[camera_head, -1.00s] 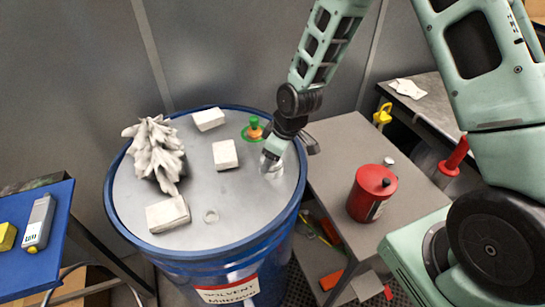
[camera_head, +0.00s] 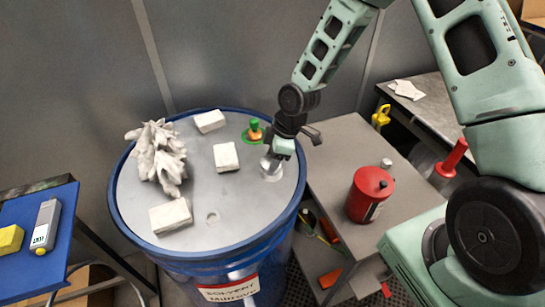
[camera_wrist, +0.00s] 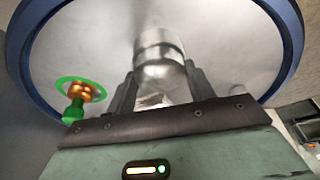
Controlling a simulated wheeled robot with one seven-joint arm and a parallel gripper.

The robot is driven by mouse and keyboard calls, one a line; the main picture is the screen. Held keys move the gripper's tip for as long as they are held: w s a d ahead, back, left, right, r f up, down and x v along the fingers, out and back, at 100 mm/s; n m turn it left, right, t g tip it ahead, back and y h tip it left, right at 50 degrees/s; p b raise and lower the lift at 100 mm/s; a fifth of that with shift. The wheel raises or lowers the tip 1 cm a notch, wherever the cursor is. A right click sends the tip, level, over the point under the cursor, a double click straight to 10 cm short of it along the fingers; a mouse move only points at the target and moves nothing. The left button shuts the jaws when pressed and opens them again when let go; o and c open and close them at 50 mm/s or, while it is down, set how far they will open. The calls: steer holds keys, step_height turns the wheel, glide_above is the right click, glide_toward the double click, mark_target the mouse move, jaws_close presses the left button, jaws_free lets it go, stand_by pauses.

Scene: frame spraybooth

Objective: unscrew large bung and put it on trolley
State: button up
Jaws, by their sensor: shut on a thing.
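The large bung (camera_head: 270,168) is a silvery metal cylinder at the right side of the grey lid of a blue drum (camera_head: 235,185). In the wrist view the bung (camera_wrist: 157,48) sits between my two dark fingers. My gripper (camera_head: 272,160) is shut on it from above. I cannot tell whether the bung still touches the lid or is slightly raised. The trolley (camera_head: 335,150) is a grey-topped table just right of the drum, with a lower shelf.
The trolley's back left is clear.

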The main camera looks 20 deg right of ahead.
steer(key=shift+w+r+n+g+p, duration=0.1)
steer(key=shift+r+n+g+p, duration=0.15)
steer(key=shift+n+p, duration=0.7)
steer(key=shift+f+n+g, duration=0.25)
steer(key=shift+n+g, duration=0.1)
steer(key=shift+n, duration=0.8)
steer(key=shift+r+n+g+p, duration=0.2)
steer(key=shift+n+g+p, duration=0.1)
steer(key=shift+n+p, duration=0.6)
steer(key=n, duration=0.1)
steer(key=n+p, duration=0.1)
steer(key=shift+w+f+n+g, duration=0.1)
steer(key=shift+f+n+g, duration=0.1)
steer(key=shift+n+g, duration=0.2)
steer(key=shift+a+r+n, duration=0.1)
steer(key=shift+n, duration=0.7)
steer(key=n+g, duration=0.1)
steer(key=n, duration=0.2)
steer(key=shift+h+p, duration=0.3)
steer(key=shift+h, duration=0.1)
